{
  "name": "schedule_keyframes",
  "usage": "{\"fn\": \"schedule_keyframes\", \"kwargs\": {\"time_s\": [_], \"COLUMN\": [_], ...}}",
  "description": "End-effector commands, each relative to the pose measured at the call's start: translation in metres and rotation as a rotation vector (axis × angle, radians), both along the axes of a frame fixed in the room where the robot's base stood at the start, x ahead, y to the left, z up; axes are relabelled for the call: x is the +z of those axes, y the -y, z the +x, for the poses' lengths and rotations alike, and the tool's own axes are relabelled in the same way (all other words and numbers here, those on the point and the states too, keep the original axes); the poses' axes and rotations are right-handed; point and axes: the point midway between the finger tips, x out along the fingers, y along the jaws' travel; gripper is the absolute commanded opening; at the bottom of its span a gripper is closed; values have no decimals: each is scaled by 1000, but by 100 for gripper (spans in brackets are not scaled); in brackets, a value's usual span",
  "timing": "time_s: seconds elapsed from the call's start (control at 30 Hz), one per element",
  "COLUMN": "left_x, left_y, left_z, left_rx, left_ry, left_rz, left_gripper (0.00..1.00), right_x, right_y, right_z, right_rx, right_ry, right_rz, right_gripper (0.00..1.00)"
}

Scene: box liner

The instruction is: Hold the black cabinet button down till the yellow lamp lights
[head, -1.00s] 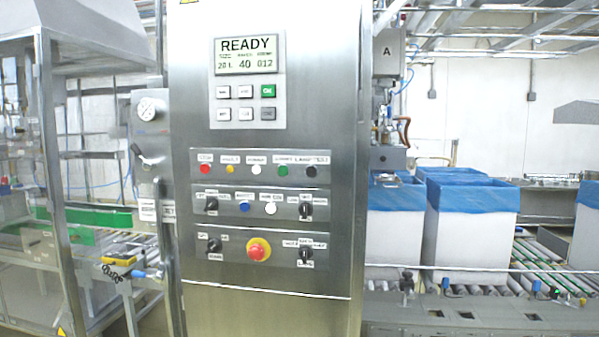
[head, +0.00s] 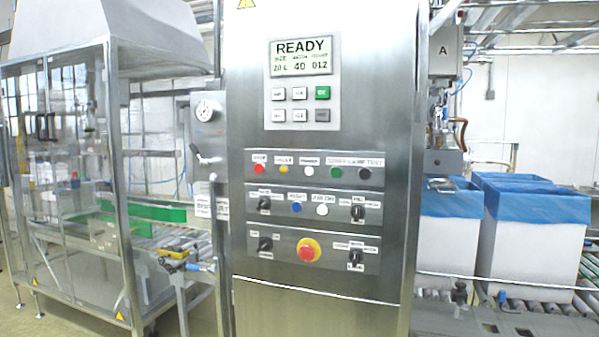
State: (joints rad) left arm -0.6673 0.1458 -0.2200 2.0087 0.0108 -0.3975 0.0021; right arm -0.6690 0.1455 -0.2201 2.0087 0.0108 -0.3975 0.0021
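The steel control cabinet (head: 325,230) stands upright in the middle of the head view. The black button (head: 364,173) is at the right end of its top control row, under a label that seems to read LAMP TEST. The yellow lamp (head: 283,169) is in the same row, second from the left, and looks dull, not glowing. A red one (head: 260,169), a white one (head: 308,170) and a green one (head: 337,172) share the row. Neither of my grippers is in view, and nothing touches the cabinet front.
The display (head: 302,57) reads READY above a keypad. Lower rows hold black selector knobs and a red emergency stop (head: 309,250). A glazed machine frame (head: 121,180) stands left. White boxes with blue liners (head: 533,205) stand on rollers at right.

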Motion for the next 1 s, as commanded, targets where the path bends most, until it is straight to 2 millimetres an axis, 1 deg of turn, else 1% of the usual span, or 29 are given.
{"fn": "schedule_keyframes", "kwargs": {"time_s": [0.2,0.63,1.0], "left_x": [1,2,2], "left_y": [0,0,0], "left_z": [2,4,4], "left_rx": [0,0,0], "left_ry": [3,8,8], "left_rz": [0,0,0], "left_gripper": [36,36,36], "right_x": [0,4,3], "right_y": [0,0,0], "right_z": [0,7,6], "right_rx": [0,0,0], "right_ry": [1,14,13], "right_rz": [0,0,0], "right_gripper": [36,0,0]}}
